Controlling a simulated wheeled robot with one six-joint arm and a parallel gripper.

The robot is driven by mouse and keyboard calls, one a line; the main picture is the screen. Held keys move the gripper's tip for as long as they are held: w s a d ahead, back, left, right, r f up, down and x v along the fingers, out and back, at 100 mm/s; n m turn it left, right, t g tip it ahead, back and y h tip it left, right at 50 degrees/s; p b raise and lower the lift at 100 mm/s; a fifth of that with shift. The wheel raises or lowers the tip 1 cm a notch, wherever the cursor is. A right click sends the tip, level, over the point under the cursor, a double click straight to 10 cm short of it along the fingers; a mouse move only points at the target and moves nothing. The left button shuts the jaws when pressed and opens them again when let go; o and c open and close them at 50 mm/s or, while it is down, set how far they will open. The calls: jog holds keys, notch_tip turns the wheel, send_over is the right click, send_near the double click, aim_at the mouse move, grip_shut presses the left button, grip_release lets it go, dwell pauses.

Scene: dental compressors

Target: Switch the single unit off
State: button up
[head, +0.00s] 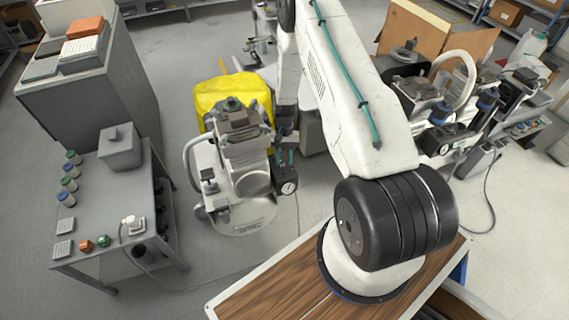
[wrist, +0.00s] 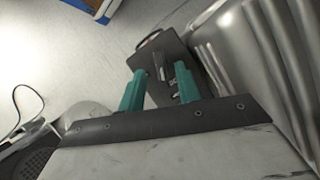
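The single unit (head: 232,135) stands on the floor in the middle of the head view, with a metal tank, a round base and a pale handle on its left. A round gauge (head: 289,187) sits on its right side. My gripper (head: 285,158) is just above the gauge, at the unit's right side. In the wrist view its two teal fingers (wrist: 160,72) are apart, in front of a dark box (wrist: 154,50). A small grey lever-like part (wrist: 160,66) on the box shows between the fingertips. Contact and the switch's position cannot be told.
A grey table (head: 105,185) at left carries jars, knobs and a white plug (head: 133,223) with a cord. A yellow covered item (head: 232,92) stands behind the unit. A larger compressor assembly (head: 440,110) is at right. Wood-topped surface (head: 270,290) lies in front.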

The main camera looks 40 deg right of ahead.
jog(key=v, duration=0.5)
